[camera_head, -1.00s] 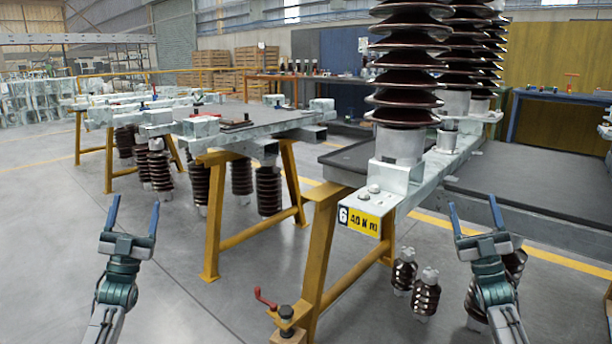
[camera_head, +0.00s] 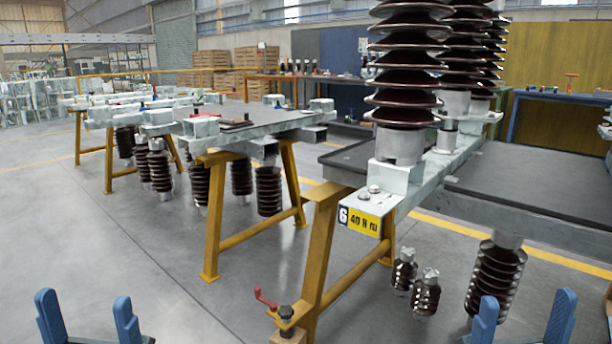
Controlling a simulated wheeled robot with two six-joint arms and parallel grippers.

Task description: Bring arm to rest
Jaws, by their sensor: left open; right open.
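My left gripper (camera_head: 88,318) shows at the bottom left edge of the head view. Its two blue fingers point up and stand apart, with nothing between them. My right gripper (camera_head: 522,318) shows at the bottom right edge, also with its blue fingers apart and empty. The lower parts of both grippers and both arms are out of view. Neither gripper appears to touch anything.
A yellow trestle (camera_head: 322,262) bears a steel beam with tall brown insulators (camera_head: 402,85) at centre right. A red-handled clamp (camera_head: 266,299) sits at its foot. Small insulators (camera_head: 426,293) stand on the floor near my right gripper. Grey floor (camera_head: 150,270) is clear at left.

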